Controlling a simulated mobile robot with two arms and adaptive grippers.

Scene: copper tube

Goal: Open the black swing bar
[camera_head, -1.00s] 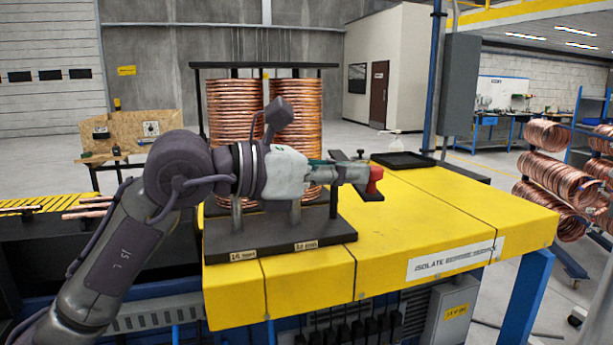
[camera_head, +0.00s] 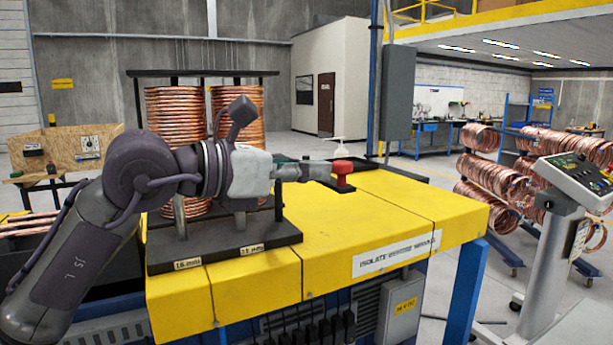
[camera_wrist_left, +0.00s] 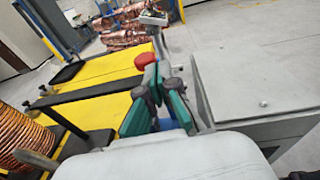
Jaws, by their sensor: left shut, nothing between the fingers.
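The black swing bar (camera_wrist_left: 95,91) reaches out from the coil rack over the yellow table in the left wrist view. In the head view my left gripper hides most of it, and only its end (camera_head: 338,187) shows below a red knob (camera_head: 342,167). The knob also shows in the left wrist view (camera_wrist_left: 145,61). My left gripper (camera_head: 322,171) is shut and empty, with its tips beside the knob end of the bar. I cannot tell whether they touch it. The fingers show close up in the left wrist view (camera_wrist_left: 161,78). My right gripper is out of view.
The coil rack's black base (camera_head: 225,245) stands on the yellow table (camera_head: 385,215), with copper coils (camera_head: 180,120) behind my left arm. A black tray (camera_head: 375,165) lies at the back. A control panel (camera_head: 575,180) stands at the right. The table's right part is clear.

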